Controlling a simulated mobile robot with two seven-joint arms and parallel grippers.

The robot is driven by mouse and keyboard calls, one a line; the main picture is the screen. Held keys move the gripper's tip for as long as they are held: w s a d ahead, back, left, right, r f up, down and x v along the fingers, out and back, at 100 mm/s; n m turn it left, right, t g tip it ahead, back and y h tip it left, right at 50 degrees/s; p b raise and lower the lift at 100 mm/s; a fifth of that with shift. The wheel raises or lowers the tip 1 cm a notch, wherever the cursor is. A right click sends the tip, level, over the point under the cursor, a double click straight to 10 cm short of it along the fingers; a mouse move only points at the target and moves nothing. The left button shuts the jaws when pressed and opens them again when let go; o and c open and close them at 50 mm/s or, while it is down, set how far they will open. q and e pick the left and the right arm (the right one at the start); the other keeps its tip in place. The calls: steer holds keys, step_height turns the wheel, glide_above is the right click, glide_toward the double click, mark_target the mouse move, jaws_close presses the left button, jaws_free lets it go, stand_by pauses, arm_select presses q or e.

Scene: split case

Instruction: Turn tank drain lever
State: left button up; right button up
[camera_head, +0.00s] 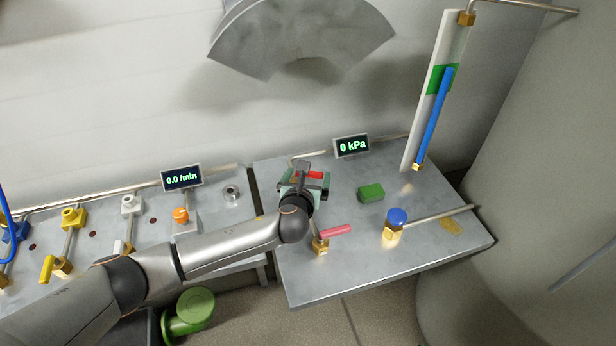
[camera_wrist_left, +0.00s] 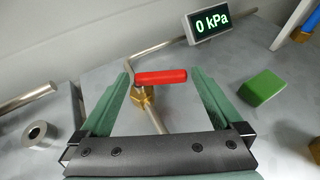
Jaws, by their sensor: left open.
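A red lever (camera_wrist_left: 160,77) on a brass valve (camera_wrist_left: 143,97) lies crosswise between the fingers of my left gripper (camera_wrist_left: 159,88) in the left wrist view. The fingers are open, one near each end of the lever, and I cannot tell whether they touch it. In the head view my left gripper (camera_head: 303,184) is over this red lever (camera_head: 309,174), hiding its valve. A second, pinkish-red lever (camera_head: 335,231) on a brass fitting (camera_head: 320,247) is nearer the bench's front. No label shows which lever is the tank drain. My right gripper is not in view.
A "0 kPa" display (camera_head: 351,145) stands behind the gripper. A green block (camera_head: 371,193) and a blue-knobbed valve (camera_head: 396,217) are to the right. A tall gauge panel (camera_head: 434,100) rises behind. A large rounded tank (camera_head: 540,180) stands at the right.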

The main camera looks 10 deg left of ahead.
arm_select(q)
steer(key=shift+w, duration=0.15)
steer(key=c, duration=1.1)
steer(key=shift+w+d+n+y+p, duration=0.15)
steer(key=shift+d+n+y+p, duration=0.2)
steer(key=shift+n+y, duration=0.4)
steer(key=shift+w+n+y, duration=0.1)
steer(key=shift+n+y, duration=0.25)
steer(key=shift+y, duration=0.2)
steer(key=shift+w+f+n+g+y, duration=0.1)
steer(key=shift+w+n+g+y, duration=0.25)
steer(key=shift+n+y, duration=0.5)
steer(key=shift+w+n+g+y+b, duration=0.15)
steer(key=shift+n+g+y+b, duration=0.2)
steer(key=shift+n+y+b, duration=0.5)
steer(key=shift+p, duration=0.3)
